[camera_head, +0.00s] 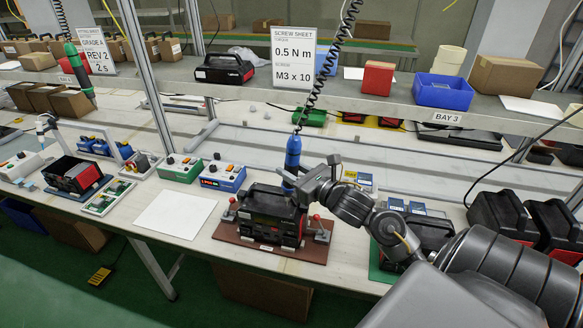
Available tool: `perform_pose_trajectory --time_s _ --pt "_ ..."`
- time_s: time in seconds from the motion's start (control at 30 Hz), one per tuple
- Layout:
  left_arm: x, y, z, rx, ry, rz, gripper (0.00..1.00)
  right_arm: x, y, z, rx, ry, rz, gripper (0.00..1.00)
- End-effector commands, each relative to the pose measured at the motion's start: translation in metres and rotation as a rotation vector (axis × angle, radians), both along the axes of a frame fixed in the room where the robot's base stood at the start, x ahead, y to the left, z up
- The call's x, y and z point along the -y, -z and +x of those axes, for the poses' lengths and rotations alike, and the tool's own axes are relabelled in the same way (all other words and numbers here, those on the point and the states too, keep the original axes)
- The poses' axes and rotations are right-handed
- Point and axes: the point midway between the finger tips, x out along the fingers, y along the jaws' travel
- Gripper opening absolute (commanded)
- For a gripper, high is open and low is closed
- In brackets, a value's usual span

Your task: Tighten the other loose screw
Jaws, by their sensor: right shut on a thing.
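A blue screwdriver (293,153) hangs upright on a black coiled cord. My right gripper (297,187), its arm coming in from the right, is shut on its lower body. The screwdriver's tip is hidden behind the gripper and the black unit. The black unit (268,221) stands on a brown fixture plate (262,248) with red-knobbed clamps at its left and right. The gripper is just above the unit's right rear top edge. I cannot tell whether the tip touches it. The screws are too small or hidden to see. My left gripper is not in view.
A white mat (174,214) lies left of the fixture, with green and blue control boxes (222,177) behind it. Another black unit on a green plate (385,270) is partly behind my right arm. A shelf (380,99) with a screw sheet sign (294,60) runs above the bench.

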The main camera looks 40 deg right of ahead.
Motion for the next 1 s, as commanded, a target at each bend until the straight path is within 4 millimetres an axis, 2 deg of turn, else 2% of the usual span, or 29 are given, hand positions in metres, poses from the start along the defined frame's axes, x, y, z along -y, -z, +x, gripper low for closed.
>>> perform_pose_trajectory --time_s 0.03,0.1,0.17,1.0 --pt "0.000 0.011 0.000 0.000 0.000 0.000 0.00 -0.001 0.010 0.000 0.000 -0.003 -0.003 0.00" --pt "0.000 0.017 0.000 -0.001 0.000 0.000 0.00 -0.001 0.015 0.000 0.000 -0.003 -0.003 0.00" --pt "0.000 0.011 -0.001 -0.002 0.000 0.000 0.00 -0.001 0.010 0.000 0.000 -0.003 -0.003 0.00" --pt "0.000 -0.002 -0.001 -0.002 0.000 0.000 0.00 -0.001 0.008 -0.007 -0.045 -0.001 -0.003 0.00"
